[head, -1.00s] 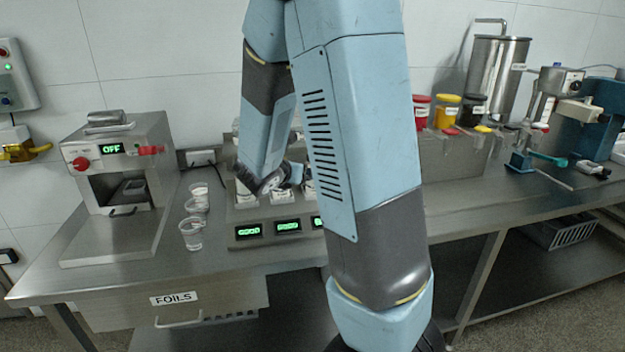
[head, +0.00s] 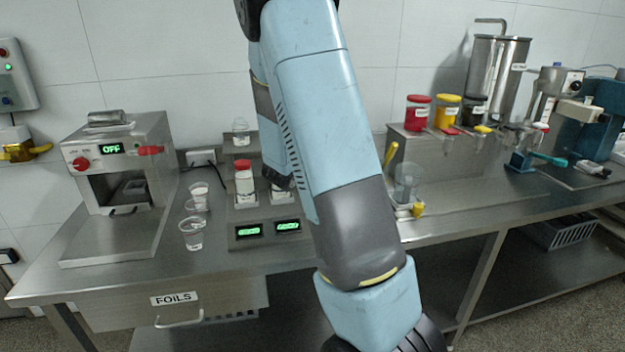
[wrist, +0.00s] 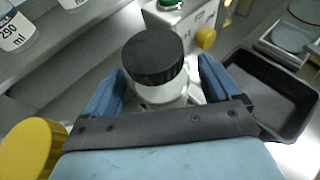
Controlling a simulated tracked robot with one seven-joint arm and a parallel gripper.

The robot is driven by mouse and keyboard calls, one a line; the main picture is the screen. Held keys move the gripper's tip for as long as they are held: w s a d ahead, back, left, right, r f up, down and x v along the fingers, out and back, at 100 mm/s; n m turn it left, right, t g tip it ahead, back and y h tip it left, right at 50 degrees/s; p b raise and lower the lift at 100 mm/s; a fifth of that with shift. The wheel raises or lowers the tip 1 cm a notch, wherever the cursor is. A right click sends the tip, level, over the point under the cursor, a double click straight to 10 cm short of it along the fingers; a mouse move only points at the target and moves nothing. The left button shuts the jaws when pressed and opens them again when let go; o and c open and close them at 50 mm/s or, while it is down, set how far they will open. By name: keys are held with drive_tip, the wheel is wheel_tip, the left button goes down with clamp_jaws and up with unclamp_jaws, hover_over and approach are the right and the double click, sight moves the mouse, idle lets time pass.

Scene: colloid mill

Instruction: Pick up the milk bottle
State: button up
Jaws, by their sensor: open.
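In the wrist view, my gripper (wrist: 158,85) is open, its two blue fingers on either side of a whitish bottle (wrist: 165,93) with a ribbed black cap. I cannot tell whether the fingers touch it. No label on it shows, so I cannot tell whether it is the milk bottle. In the head view, a white bottle with a red cap (head: 244,182) stands upright on the left scale. My arm hides my gripper and part of the scale row in the head view.
Plastic cups (head: 192,233) stand left of the scales, beside a steel sealing machine (head: 118,180). Red (head: 417,113), yellow and black-lidded jars are at the right. In the wrist view, a yellow lid (wrist: 28,150) is lower left and a dark tray (wrist: 268,95) is right.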

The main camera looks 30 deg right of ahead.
drive_tip(key=shift+x, duration=1.25)
drive_tip(key=shift+a, duration=0.1)
drive_tip(key=shift+c, duration=0.3)
drive_tip(key=shift+r, duration=0.1)
drive_tip(key=c, duration=1.2)
